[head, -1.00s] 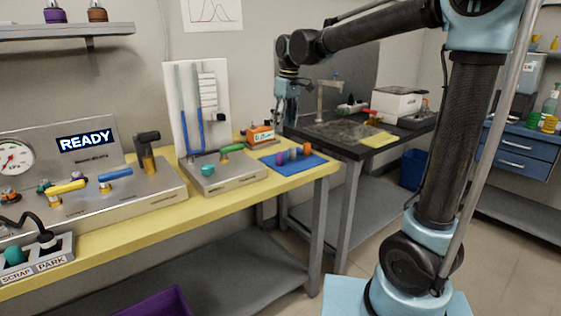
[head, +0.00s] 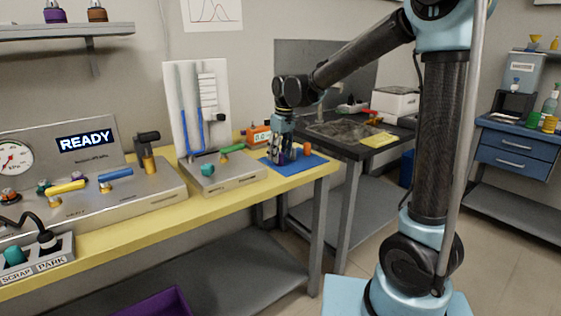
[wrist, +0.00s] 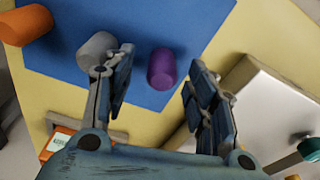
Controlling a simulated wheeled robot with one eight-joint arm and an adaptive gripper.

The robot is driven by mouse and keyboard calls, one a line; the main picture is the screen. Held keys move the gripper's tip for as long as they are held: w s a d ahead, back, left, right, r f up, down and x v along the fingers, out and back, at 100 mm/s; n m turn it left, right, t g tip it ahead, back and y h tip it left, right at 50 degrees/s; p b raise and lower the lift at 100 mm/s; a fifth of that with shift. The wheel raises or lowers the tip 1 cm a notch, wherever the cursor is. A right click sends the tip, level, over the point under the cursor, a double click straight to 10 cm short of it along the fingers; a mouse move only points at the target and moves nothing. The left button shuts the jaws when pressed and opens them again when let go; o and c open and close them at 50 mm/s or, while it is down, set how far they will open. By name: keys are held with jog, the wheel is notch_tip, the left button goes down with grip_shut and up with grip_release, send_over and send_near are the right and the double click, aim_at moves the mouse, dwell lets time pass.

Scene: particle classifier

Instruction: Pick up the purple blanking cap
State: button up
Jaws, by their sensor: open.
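The purple blanking cap (wrist: 162,68) stands on the blue mat (wrist: 120,90). In the wrist view it lies between the two open fingers of my gripper (wrist: 158,84), clear of both and nearer their tips. In the head view my gripper (head: 280,150) is low over the mat (head: 300,166) and largely hides the purple cap. A grey cap (wrist: 97,49) is partly behind my left finger, close to it; whether they touch I cannot tell. An orange cap (wrist: 27,25) stands farther left.
A metal fixture (head: 226,177) with a green handle and a teal knob stands left of the mat; its plate (wrist: 265,110) is close to my right finger. An orange meter (head: 258,136) stands behind. A dark bench (head: 350,140) is to the right.

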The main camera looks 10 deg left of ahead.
jog(key=shift+f, duration=0.6)
jog(key=c, duration=1)
jog(key=shift+r, duration=0.1)
